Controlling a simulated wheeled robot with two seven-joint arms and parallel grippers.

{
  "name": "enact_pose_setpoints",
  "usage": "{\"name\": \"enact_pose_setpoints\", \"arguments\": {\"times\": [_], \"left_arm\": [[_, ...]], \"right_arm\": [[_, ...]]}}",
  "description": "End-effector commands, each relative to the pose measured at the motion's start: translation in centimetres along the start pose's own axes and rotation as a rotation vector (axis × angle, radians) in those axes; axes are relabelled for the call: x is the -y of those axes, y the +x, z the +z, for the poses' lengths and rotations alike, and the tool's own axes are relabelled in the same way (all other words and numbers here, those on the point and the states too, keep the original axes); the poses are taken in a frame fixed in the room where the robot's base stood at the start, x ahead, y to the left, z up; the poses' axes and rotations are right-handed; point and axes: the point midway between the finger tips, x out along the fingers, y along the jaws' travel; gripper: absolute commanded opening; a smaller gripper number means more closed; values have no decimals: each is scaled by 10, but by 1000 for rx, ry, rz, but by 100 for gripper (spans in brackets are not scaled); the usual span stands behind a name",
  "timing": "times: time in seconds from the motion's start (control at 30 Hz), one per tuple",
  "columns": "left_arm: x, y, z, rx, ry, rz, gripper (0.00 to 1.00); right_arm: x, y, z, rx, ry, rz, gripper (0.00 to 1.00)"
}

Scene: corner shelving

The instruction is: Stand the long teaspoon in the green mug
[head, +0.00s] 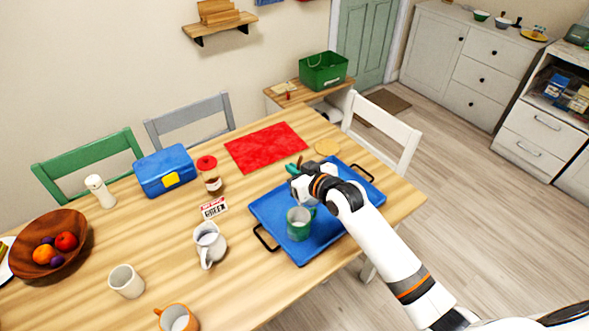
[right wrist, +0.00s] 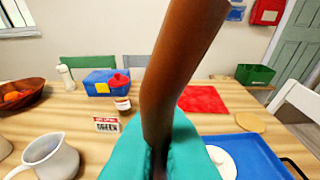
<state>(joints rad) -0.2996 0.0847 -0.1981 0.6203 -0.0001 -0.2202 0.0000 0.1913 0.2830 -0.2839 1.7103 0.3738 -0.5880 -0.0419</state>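The green mug (head: 299,223) stands upright on the blue tray (head: 268,211). My right gripper (head: 293,169) is above the tray, beyond the mug in the head view. In the right wrist view its teal fingers (right wrist: 160,158) are closed on a long brown shaft, which I take to be the long teaspoon (right wrist: 172,75). The shaft rises up past the top of that view, so its far end is hidden. The spoon is hard to make out in the head view. The green mug does not show in the right wrist view. My left gripper is not in view.
A white jug (head: 208,246), a white cup (head: 126,281) and an orange mug (head: 177,318) stand left of the tray. A small sign (head: 214,207), a jar (head: 213,184), a blue box (head: 165,172) and a red mat (head: 266,147) lie farther back. A black tray handle (head: 264,238) sticks out.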

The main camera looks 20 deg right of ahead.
Motion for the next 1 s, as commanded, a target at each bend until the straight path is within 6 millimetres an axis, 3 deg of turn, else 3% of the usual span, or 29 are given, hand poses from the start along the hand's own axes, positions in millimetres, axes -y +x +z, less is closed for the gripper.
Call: {"name": "enact_pose_setpoints", "arguments": {"times": [0.4,1.0], "left_arm": [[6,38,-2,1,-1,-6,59],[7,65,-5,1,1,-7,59]], "right_arm": [[0,12,-34,0,2,0,0],[0,28,-78,-2,1,0,0]]}}
